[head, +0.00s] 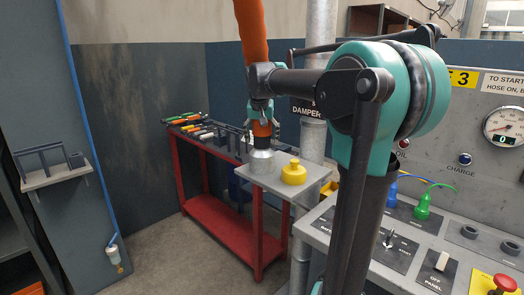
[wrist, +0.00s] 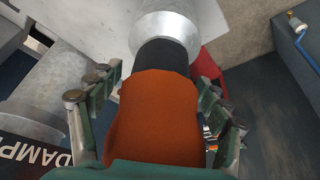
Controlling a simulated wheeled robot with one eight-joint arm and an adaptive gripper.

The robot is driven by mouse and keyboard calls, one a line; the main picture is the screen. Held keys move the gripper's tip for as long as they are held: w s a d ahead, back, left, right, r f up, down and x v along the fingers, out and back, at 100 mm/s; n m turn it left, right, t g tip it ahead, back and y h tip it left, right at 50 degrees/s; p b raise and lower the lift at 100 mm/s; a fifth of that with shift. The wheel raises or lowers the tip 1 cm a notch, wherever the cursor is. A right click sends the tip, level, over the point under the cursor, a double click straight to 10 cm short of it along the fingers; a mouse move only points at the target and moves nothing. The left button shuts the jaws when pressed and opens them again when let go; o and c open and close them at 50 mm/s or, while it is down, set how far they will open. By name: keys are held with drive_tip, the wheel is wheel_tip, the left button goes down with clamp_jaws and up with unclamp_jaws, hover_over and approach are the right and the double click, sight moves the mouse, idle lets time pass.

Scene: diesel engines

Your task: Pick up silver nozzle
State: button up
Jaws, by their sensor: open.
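The silver nozzle (head: 262,162) is a metal cone below a black band and an orange hose section (head: 262,129). In the head view it is at the left edge of a small grey shelf; I cannot tell whether it touches it. In the wrist view the nozzle (wrist: 165,30) is at the top, past the black band, with the orange section (wrist: 155,115) filling the middle. My gripper (wrist: 162,85) is open, with its fingers on either side of the orange and black part. In the head view my gripper (head: 264,112) is partly hidden by my wrist.
A yellow knob-like object (head: 294,173) stands on the grey shelf (head: 310,176). Behind is a red bench (head: 215,223) with tools. A grey vertical pipe (head: 313,150) stands close on the right, and a control panel (head: 430,240) is at the lower right. Open floor lies left.

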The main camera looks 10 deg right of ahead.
drive_tip(key=shift+c, duration=0.5)
drive_tip(key=c, duration=1.6)
drive_tip(key=shift+o, duration=0.2)
drive_tip(key=shift+r, duration=0.15)
wheel_tip(320, 180, up, 20)
drive_tip(key=shift+a, duration=0.1)
